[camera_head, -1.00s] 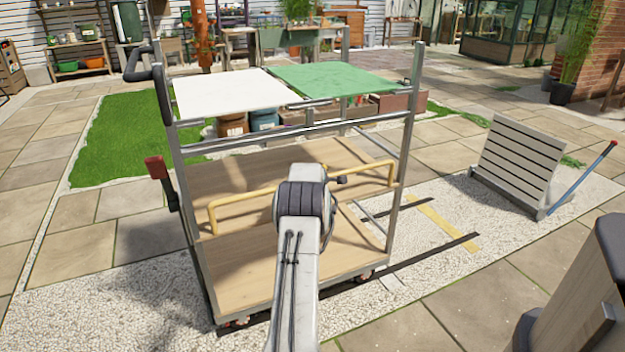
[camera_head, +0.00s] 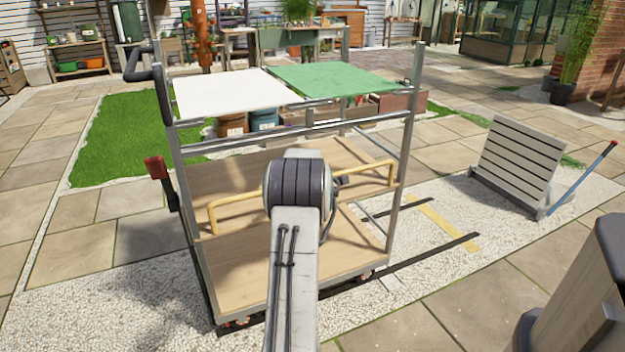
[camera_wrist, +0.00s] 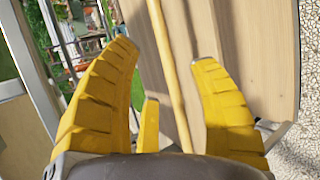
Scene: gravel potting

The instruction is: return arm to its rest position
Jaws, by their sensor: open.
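My gripper (camera_wrist: 165,75) shows in the wrist view with its yellow ribbed fingers spread apart and nothing between them. Beyond the fingers are a yellow rail and a wooden shelf of the cart. In the head view my arm reaches forward toward the cart (camera_head: 185,180), and its dark joint covers part of the shelves. The gripper itself is hidden behind my arm in the head view.
The cart has a white panel (camera_head: 230,92) and a green panel (camera_head: 335,79) on top, and a yellow rail (camera_head: 240,206) across its front. A slatted grey board (camera_head: 520,160) stands at the right. Paving (camera_head: 85,215) is open at the left.

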